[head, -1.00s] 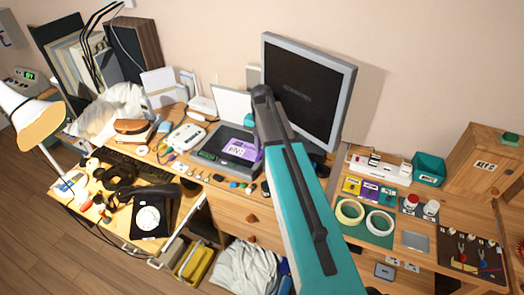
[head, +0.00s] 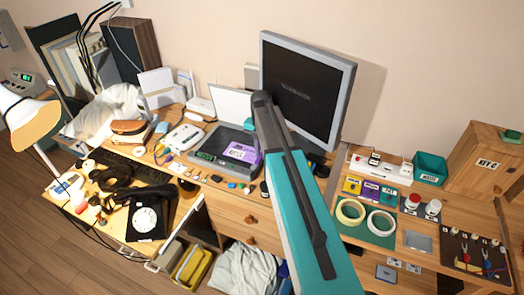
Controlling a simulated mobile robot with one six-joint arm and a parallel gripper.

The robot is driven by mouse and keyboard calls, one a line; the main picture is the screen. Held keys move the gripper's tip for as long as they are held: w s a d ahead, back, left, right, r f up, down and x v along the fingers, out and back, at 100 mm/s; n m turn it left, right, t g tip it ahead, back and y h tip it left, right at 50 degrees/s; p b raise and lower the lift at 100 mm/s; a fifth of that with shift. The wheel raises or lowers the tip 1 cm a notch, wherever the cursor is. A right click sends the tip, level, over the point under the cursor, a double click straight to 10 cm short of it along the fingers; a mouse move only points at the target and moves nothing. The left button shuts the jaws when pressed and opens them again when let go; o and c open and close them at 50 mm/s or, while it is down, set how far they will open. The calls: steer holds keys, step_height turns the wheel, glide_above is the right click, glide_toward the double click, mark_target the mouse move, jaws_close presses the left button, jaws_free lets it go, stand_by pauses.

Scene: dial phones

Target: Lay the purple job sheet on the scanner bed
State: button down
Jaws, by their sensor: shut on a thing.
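The purple job sheet (head: 241,152), with a white printed label, is low over the dark bed of the scanner (head: 210,158), toward its right side. I cannot tell whether it touches the bed all over. The scanner's pale lid (head: 229,103) stands open behind it. My gripper (head: 257,149) is at the sheet's right edge, shut on it. My teal arm hides most of the gripper and the scanner's right end.
A large monitor (head: 305,92) stands right behind my arm. A router (head: 200,106) and a white device (head: 185,138) are left of the scanner. Small items (head: 232,184) line the desk's front edge. Tape rolls (head: 380,223) lie at the right.

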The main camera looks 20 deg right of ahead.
steer(key=shift+f, duration=0.3)
steer(key=c, duration=1.7)
jaws_free()
steer(key=shift+o, duration=0.2)
steer(key=shift+s, duration=0.1)
steer(key=shift+d+r, duration=0.1)
steer(key=shift+r, duration=0.5)
step_height(320, 180, up, 13)
steer(key=b, duration=0.3)
steer(key=shift+a+f, duration=0.15)
steer(key=shift+a, duration=0.05)
